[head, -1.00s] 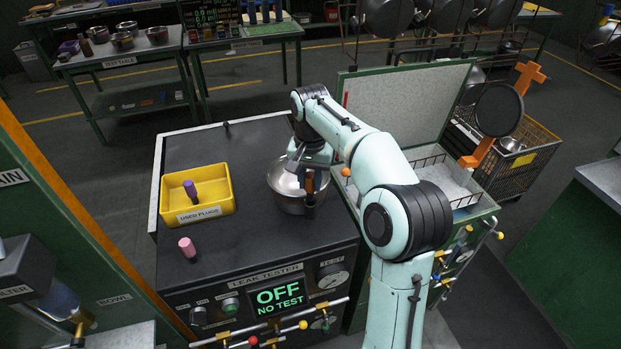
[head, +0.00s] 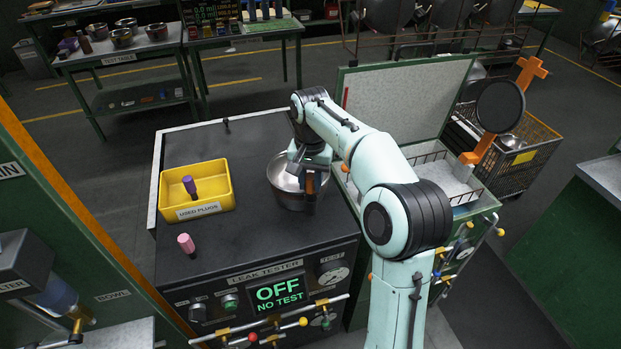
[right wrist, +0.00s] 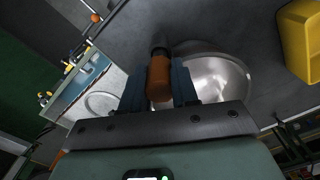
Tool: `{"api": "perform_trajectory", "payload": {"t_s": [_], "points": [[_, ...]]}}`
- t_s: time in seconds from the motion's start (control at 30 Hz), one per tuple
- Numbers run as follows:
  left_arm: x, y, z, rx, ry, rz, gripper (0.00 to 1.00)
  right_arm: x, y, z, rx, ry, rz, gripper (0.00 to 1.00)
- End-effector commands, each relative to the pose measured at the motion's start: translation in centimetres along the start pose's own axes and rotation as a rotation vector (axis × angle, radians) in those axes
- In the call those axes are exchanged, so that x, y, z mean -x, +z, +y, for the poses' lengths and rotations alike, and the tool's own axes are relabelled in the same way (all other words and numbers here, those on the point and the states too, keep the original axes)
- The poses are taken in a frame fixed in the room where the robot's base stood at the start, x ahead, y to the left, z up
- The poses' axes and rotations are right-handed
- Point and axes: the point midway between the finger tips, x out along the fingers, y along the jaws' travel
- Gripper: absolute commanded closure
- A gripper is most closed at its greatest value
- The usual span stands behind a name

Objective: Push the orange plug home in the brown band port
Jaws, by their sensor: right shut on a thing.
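An orange plug (right wrist: 160,78) is between the fingers of my right gripper (right wrist: 160,92), at the side of a steel bowl. In the head view the right gripper (head: 309,181) points down at the bowl's right side and hides part of it. The bowl (head: 287,186) stands on the leak tester's black top; it also shows in the right wrist view (right wrist: 222,82). A dark fitting (right wrist: 160,50) is at the far end of the plug. I cannot make out a brown band or how deep the plug sits. My left gripper is out of view.
A yellow used plugs tray (head: 221,198) holds a purple plug (head: 190,186). A pink plug (head: 186,244) stands in front of it. The tester display (head: 279,293) reads OFF, NO TEST. An open-lidded green unit (head: 410,105) stands at the right.

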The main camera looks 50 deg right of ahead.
Motion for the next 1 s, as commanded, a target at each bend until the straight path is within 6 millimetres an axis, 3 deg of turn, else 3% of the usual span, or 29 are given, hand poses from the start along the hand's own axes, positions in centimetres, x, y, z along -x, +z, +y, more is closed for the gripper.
{"api": "perform_trajectory", "payload": {"t_s": [1.0], "points": [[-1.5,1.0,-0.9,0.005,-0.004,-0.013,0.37,-2.7,0.0,0.0,0.000,0.001,-0.001,1.00]]}}
